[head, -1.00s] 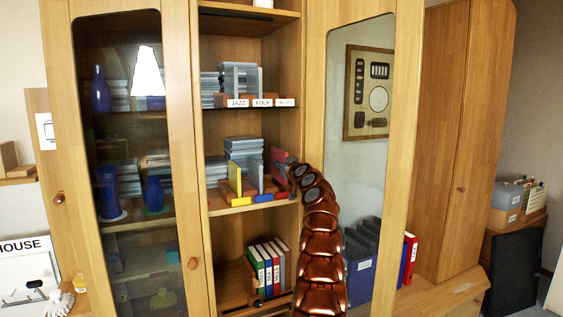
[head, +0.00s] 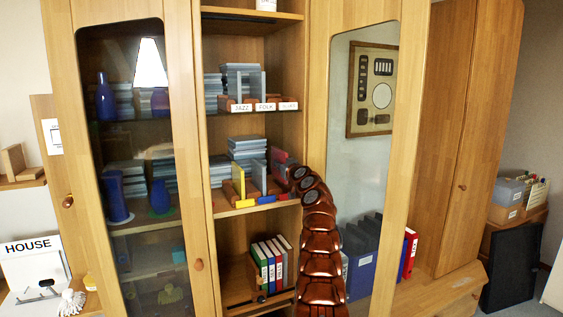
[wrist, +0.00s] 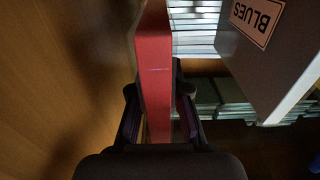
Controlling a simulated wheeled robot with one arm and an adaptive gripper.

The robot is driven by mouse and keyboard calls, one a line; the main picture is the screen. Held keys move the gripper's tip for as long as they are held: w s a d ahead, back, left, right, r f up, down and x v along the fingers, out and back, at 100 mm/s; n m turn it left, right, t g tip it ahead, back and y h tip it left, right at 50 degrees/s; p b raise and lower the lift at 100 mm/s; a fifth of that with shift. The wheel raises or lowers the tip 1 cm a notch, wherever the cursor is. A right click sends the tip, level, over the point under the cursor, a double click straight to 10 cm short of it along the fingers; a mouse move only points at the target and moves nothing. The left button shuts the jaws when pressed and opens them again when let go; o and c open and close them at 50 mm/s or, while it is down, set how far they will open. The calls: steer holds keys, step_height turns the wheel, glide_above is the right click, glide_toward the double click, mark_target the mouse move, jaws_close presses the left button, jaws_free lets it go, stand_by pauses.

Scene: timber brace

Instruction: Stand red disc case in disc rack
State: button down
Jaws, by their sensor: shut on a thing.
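The red disc case (head: 279,157) stands on edge at the right end of the middle shelf in the head view. In the wrist view the case (wrist: 153,75) runs upright between the two fingers of my gripper (wrist: 160,105), which is shut on it. The wooden disc rack (head: 266,200) has yellow, blue and red front tags. A yellow case (head: 239,181) and a grey upright piece (head: 259,177) stand in it. My arm hides the gripper and the lower part of the red case in the head view, so I cannot tell whether the case touches the rack.
A wooden cabinet side lies close left of the case in the wrist view. The upper rack's BLUES label (wrist: 255,20) hangs close at the right. Grey case stacks (head: 247,148) stand behind the rack. A glass door (head: 365,180) is at the right.

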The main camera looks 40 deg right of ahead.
steer(key=shift+w+d+p, duration=0.2)
steer(key=shift+w+p, duration=0.3)
steer(key=shift+p, duration=1.1)
steer(key=shift+f+b, duration=1.85)
steer(key=shift+f, duration=0.25)
steer(key=c, duration=1.1)
jaws_free()
steer(key=shift+o, duration=0.2)
steer(key=shift+s, duration=0.25)
